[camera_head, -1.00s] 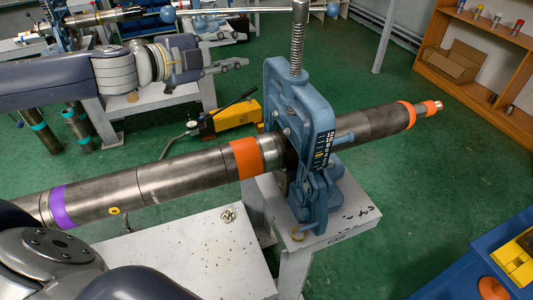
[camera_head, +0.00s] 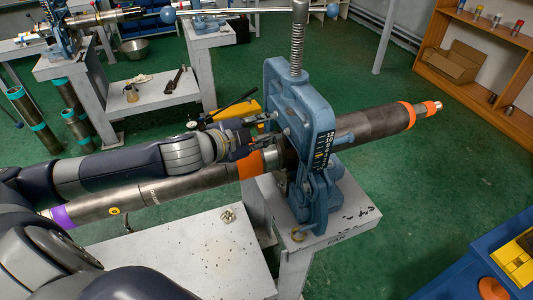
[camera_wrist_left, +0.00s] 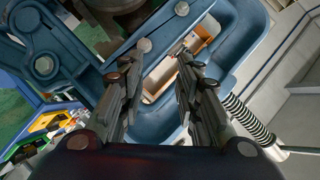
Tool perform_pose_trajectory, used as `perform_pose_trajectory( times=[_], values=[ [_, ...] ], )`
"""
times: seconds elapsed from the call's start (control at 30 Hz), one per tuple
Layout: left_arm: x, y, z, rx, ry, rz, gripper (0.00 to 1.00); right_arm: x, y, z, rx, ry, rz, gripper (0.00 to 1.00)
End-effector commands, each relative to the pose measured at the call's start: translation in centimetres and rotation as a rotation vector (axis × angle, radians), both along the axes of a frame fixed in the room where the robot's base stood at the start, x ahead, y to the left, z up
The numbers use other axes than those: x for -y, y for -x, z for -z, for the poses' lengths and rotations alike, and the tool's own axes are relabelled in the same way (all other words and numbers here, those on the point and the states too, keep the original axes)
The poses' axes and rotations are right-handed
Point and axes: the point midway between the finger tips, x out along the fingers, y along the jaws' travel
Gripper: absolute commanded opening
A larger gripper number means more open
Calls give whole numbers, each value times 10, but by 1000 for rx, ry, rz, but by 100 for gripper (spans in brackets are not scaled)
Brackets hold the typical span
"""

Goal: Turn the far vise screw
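A blue vise (camera_head: 305,115) stands on a grey stand in the middle of the head view. Its threaded screw (camera_head: 297,45) rises upright from the top, with a long bar handle (camera_head: 245,11) across it ending in blue balls. The vise frame (camera_wrist_left: 235,45) fills much of the left wrist view, and the screw (camera_wrist_left: 250,120) shows at lower right there. My left gripper (camera_head: 262,147) is beside the vise's left side, low, well below the bar. Its fingers (camera_wrist_left: 163,52) are apart with nothing between them; contact with the vise is unclear. My right gripper is out of view.
A long pipe (camera_head: 375,122) with orange bands passes through the vise, below and beside my left arm. A yellow pump (camera_head: 250,107) is behind the arm. A second vise (camera_head: 58,32) stands at back left. A shelf (camera_head: 470,70) is at right. Green floor is clear between.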

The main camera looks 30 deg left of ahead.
Motion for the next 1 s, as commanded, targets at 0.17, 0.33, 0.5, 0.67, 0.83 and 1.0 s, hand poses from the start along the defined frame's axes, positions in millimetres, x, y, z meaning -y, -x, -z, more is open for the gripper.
perform_pose_trajectory(
  times=[0.17,0.33,0.5,0.67,0.83,1.0],
  values=[
    [11,12,30,-63,61,-52,31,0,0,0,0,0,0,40],
    [16,20,48,-105,92,-89,31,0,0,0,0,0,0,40],
    [18,24,55,-122,104,-106,31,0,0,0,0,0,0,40],
    [18,24,56,-124,105,-108,31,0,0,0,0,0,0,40],
    [18,24,56,-124,105,-107,31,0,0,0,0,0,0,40],
    [18,24,56,-124,105,-107,31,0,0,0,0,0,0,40]
  ],
)
